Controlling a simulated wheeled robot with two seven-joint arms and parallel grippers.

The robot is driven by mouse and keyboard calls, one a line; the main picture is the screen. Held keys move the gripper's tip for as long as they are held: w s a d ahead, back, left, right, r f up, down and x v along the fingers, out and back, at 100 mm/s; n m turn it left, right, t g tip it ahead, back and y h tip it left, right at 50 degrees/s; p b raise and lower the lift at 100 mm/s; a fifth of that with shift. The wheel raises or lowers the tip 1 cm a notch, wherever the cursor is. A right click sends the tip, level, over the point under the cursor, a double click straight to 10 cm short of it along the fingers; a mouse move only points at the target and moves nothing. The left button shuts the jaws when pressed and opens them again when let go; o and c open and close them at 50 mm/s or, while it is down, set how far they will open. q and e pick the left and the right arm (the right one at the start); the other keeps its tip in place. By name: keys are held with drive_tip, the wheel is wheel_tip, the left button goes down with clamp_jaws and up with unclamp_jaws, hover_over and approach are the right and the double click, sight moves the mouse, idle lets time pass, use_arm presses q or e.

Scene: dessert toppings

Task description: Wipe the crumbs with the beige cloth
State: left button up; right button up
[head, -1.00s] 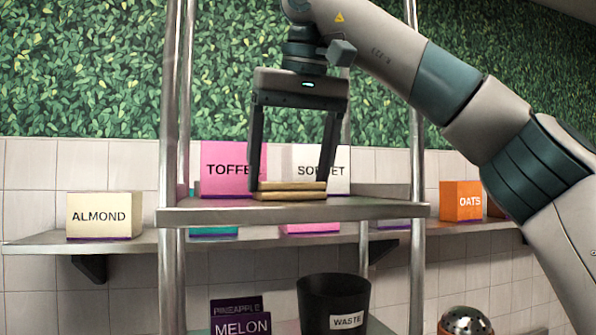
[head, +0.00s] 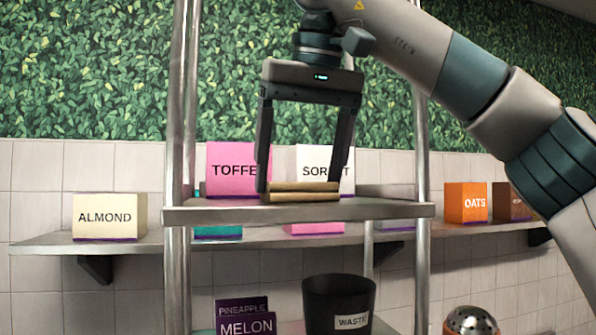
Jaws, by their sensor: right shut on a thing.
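The beige cloth (head: 302,196), a folded tan pad, lies on the metal upper shelf (head: 390,209) near its front edge. My right gripper (head: 301,187) reaches down from above, with its two dark fingers at the left and right ends of the cloth. It is shut on the cloth, which appears to rest on the shelf surface. I can make out no crumbs; the shelf is seen almost edge-on. My left gripper is not in view.
Pink TOFFEE (head: 232,162) and white SORBET (head: 311,160) boxes stand behind the cloth. Metal posts (head: 177,120) flank the shelf. A black WASTE bin (head: 339,290) stands below. ALMOND (head: 108,217) and OATS (head: 465,203) boxes sit on the wall shelf. The upper shelf's right part looks clear.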

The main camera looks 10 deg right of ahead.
drive_tip(key=shift+s+f, duration=0.1)
drive_tip(key=shift+s, duration=0.05)
drive_tip(key=shift+s, duration=1.3)
drive_tip(key=shift+s+d, duration=0.1)
drive_tip(key=shift+s, duration=1.35)
drive_tip(key=shift+a, duration=1)
drive_tip(key=shift+d, duration=0.1)
